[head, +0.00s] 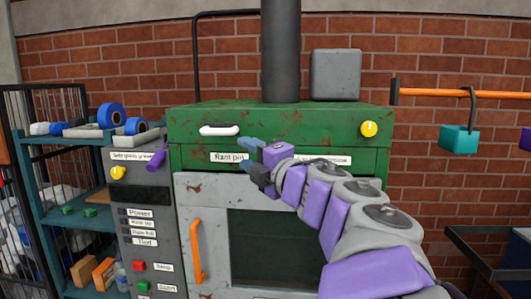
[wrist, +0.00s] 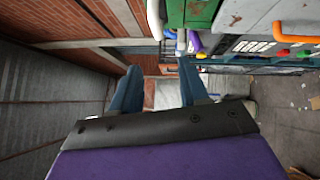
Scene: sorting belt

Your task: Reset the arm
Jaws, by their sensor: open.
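My purple and grey arm (head: 343,210) reaches in from the lower right of the head view, in front of the green machine. My gripper (head: 247,156) has two blue fingers pointing left, in front of the label strip on the green upper part. The fingers are apart and nothing is between them. In the wrist view my gripper (wrist: 160,70) also shows open and empty, with a gap between the blue fingers.
The green machine (head: 290,120) has a grey front with an orange handle (head: 197,250). A grey control panel (head: 150,215) stands left of it, beside a teal shelf (head: 85,222). An orange rail (head: 450,94) with hanging blocks is at right. A brick wall (head: 345,32) is behind.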

